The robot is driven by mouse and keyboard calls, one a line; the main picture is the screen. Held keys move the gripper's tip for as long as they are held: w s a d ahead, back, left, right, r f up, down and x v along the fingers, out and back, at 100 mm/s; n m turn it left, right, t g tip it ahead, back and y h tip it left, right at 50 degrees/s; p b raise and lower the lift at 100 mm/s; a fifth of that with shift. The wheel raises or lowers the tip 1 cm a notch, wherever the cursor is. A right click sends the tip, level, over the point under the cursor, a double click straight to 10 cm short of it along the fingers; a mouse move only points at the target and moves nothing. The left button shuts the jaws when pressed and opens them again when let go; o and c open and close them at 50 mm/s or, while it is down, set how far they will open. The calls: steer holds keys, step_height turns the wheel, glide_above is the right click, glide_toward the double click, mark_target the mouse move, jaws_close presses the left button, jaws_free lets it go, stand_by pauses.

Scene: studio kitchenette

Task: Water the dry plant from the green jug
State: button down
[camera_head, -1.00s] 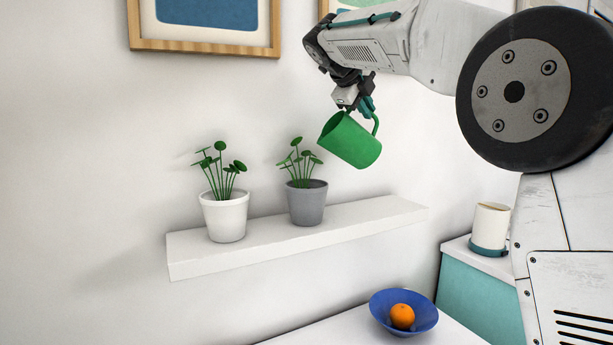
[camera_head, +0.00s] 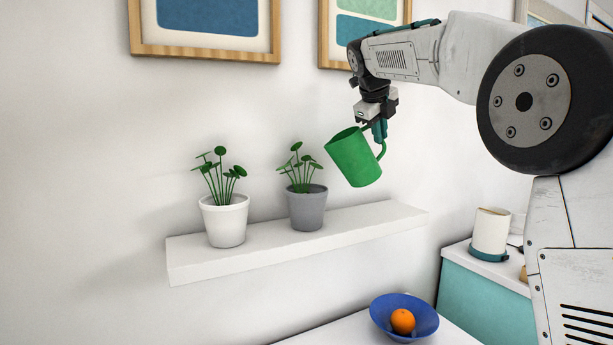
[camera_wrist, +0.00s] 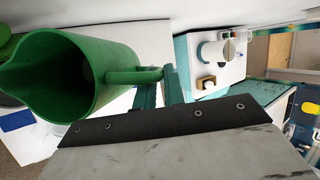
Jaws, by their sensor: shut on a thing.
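The green jug (camera_head: 354,158) hangs in the air right of the plants, tilted with its mouth toward the upper left. My gripper (camera_head: 379,132) is shut on its handle. In the wrist view the jug (camera_wrist: 70,75) shows its open mouth and spout, and its handle runs to the teal fingers (camera_wrist: 160,90). Two potted plants with round green leaves stand upright on a white wall shelf (camera_head: 290,245): one in a white pot (camera_head: 225,221), one in a grey pot (camera_head: 308,208). I cannot tell which plant is dry. No water stream is visible.
A blue bowl (camera_head: 380,309) holding an orange (camera_head: 402,321) sits on a white surface below the shelf. A cream kettle-like container (camera_head: 490,232) stands on a teal counter (camera_head: 480,295) at right. Framed pictures (camera_head: 207,25) hang above. The shelf's right end is bare.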

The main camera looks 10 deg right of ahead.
steer(key=d+f+m+g+y+b, duration=0.1)
steer(key=d+f+y+b, duration=0.2)
steer(key=d+f+y, duration=0.2)
steer(key=shift+x, duration=1.3)
steer(key=shift+s, duration=0.1)
